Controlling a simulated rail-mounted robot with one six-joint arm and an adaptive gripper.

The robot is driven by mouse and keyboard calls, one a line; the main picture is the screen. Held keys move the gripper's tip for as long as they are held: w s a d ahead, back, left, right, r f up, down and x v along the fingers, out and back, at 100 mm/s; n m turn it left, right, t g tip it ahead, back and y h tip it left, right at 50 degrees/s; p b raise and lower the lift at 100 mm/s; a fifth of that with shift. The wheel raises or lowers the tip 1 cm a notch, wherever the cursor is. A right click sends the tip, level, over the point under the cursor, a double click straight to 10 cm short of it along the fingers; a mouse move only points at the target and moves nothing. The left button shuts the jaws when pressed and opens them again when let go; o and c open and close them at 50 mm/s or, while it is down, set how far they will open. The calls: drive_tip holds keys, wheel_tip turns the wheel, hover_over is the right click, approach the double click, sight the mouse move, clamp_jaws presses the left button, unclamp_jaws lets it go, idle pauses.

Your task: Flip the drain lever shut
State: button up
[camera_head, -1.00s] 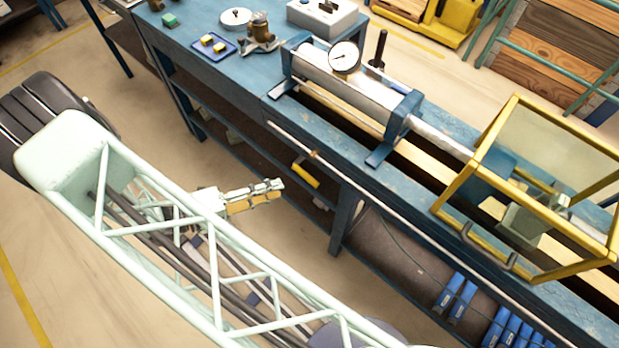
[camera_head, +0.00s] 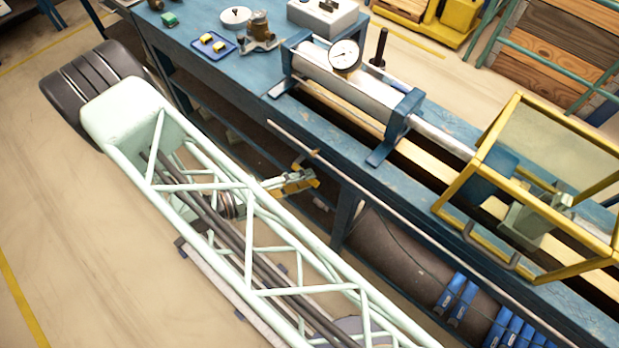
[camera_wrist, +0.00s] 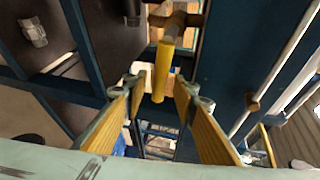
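The drain lever (camera_wrist: 162,70) has a yellow handle on a brass valve body (camera_wrist: 176,20) in the wrist view. The handle hangs from the valve and lies between the two yellow-padded fingers of my gripper (camera_wrist: 160,92). My gripper is open, with a gap visible on each side of the handle. In the head view my gripper (camera_head: 290,183) is at the front of the bench below the long pipe, overlapping the lever, which is mostly hidden there.
A thin pipe (camera_head: 400,206) runs along the front of the blue bench (camera_head: 215,70). A bench leg (camera_head: 346,215) stands right of my gripper. A dark cylindrical tank (camera_head: 400,255) lies on the lower shelf. A yellow-framed guard (camera_head: 455,192) stands on the bench at right.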

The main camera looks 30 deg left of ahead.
drive_tip(key=shift+x, duration=1.1)
clamp_jaws()
